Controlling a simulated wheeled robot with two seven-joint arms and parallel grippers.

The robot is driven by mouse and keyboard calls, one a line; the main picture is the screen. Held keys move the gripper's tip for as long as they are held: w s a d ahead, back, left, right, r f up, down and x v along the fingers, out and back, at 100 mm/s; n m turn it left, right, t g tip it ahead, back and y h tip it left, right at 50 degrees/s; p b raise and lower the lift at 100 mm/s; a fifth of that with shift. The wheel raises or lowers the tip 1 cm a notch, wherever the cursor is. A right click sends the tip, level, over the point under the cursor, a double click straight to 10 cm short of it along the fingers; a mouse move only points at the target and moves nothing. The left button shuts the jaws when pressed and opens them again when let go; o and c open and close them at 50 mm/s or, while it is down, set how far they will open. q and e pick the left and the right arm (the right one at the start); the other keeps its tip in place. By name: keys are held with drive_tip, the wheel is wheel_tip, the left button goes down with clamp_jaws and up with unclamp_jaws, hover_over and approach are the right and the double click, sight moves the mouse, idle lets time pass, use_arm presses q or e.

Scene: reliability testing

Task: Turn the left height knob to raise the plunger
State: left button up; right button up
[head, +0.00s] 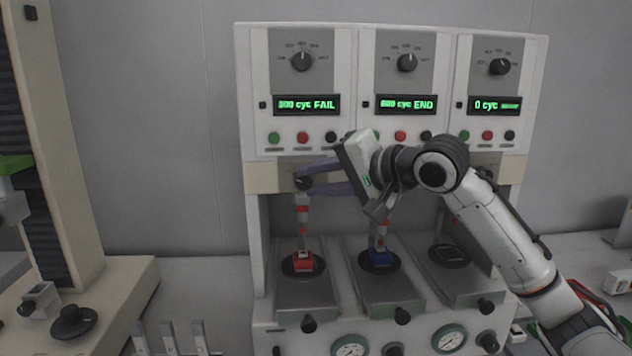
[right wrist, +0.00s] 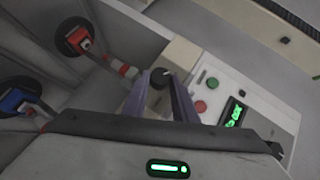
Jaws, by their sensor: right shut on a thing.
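The left height knob (head: 304,183) is a small black knob on the beige crossbar of the left station. It also shows in the right wrist view (right wrist: 161,78). My right gripper (head: 318,179) reaches in from the right, its purple fingers shut on the knob from both sides; its fingertips also show in the right wrist view (right wrist: 164,84). The left plunger (head: 303,214), a red and white banded rod, hangs below the knob, over a red switch (head: 303,262) on a black round pad. Whether its tip touches the switch is unclear. My left gripper is not in view.
The middle station has a blue switch (head: 380,258) under its own plunger (head: 379,232). The left display (head: 306,105) reads FAIL, the middle one (head: 413,104) END. Coloured buttons lie below the displays. A beige column machine (head: 75,150) stands at the left.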

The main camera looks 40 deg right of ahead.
drive_tip(key=shift+r, duration=0.1)
idle(0.4)
drive_tip(key=o, duration=1)
drive_tip(key=shift+w+a, duration=0.1)
drive_tip(key=shift+o, duration=0.2)
drive_tip(key=b+v, duration=0.3)
drive_tip(key=v, duration=0.7)
drive_tip(key=shift+r, duration=0.15)
